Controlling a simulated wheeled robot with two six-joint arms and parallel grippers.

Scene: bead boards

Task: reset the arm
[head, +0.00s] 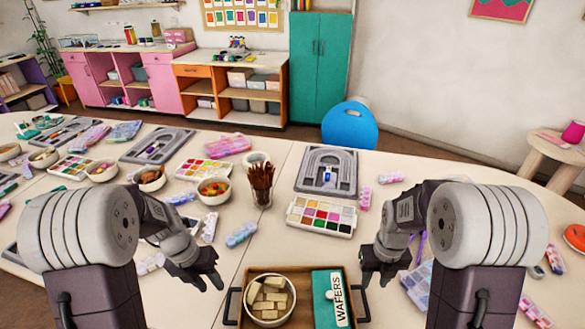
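My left gripper (211,284) hangs over the table's front, left of the wooden tray (262,279). Its two dark fingertips point down with a gap between them, and nothing shows in them. My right gripper (375,282) hangs near the tray's right end, beside the teal wafers box (325,308). Its fingertips also show a gap and no held thing. Both arms are bent inward from the sides. The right gripper overlaps the tray's right side in the picture; I cannot tell whether they touch.
On the tray are a bowl of wafers (268,300) and the wafers box. Behind it stand a brush cup (261,185), a paint palette (321,216) and a grey bead board (327,155). More boards, bowls and bead packs crowd the left. A blue chair (350,127) stands behind the table.

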